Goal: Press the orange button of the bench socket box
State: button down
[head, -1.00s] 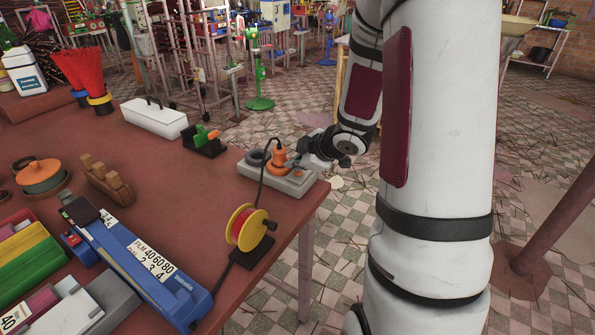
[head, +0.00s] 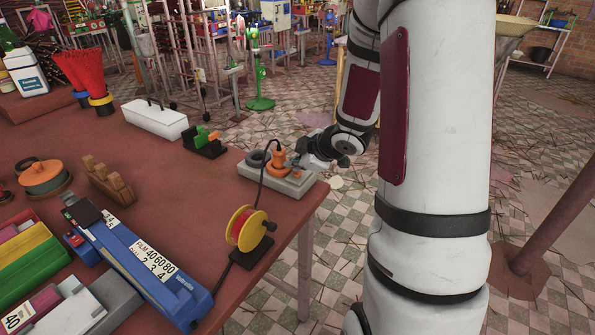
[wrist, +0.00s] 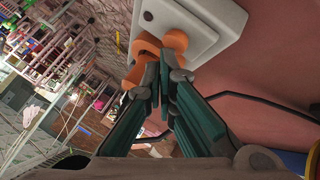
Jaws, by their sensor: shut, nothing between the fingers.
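The bench socket box (head: 291,189) is a low pale grey box at the right end of the bench. An upright orange plug-like piece (head: 277,153) with a dark cord stands on it, beside a dark round part (head: 257,158). In the wrist view the pale box (wrist: 208,22) fills the top, with orange parts (wrist: 176,41) just ahead of my fingertips. I cannot tell which orange part is the button. My gripper (wrist: 162,62) is shut and empty, its tips at or very near the orange parts. Contact is unclear. In the head view my gripper (head: 300,161) is at the box's right side.
The dark cord (wrist: 255,100) also runs right of my fingers in the wrist view. The bench (head: 190,205) has bare surface left of the reel.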

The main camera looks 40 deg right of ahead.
aim_at(296, 173)
notch_tip(296, 173, up, 6)
jog(key=p, duration=0.6)
jog(key=shift+s, duration=0.1)
dwell(0.5)
